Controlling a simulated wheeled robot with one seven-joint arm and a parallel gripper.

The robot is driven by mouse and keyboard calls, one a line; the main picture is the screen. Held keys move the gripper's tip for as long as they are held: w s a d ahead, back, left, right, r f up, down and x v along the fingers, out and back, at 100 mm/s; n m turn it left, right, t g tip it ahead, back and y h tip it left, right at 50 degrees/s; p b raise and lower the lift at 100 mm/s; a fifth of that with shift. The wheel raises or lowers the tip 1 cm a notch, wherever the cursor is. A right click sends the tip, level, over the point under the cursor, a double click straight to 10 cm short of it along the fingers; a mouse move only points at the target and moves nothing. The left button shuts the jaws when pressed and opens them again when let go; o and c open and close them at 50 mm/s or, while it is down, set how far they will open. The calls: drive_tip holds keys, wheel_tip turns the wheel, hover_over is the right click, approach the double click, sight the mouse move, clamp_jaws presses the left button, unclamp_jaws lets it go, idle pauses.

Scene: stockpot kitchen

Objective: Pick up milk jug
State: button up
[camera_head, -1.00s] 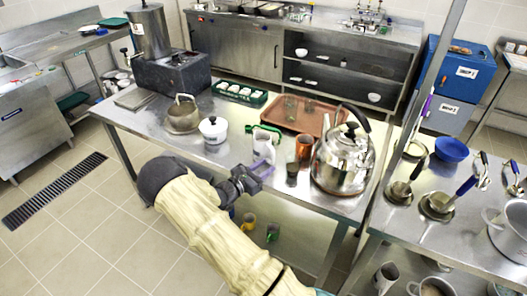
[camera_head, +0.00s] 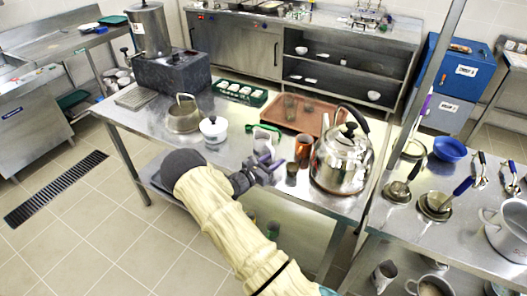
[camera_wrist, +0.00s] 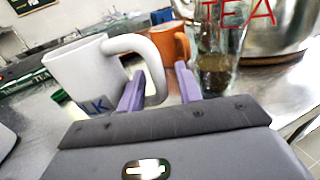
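The milk jug is a white jug with blue lettering ending in "LK". It stands upright on the steel table in the wrist view (camera_wrist: 85,72), and in the head view (camera_head: 262,146) it is partly hidden behind my gripper. Its white handle (camera_wrist: 156,72) points toward my gripper. My gripper (camera_wrist: 160,80) is open, with a purple finger on each side of the lower handle. A gap shows between the handle and the right finger.
An orange mug (camera_head: 304,147) and a dark glass (camera_head: 292,172) stand close right of the jug. A large steel kettle (camera_head: 342,160) is beyond them.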

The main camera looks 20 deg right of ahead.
clamp_jaws()
wheel_tip(320, 180, up, 10)
drive_tip(key=shift+r+b, duration=0.1)
drive_tip(key=shift+b, duration=0.5)
idle(0.5)
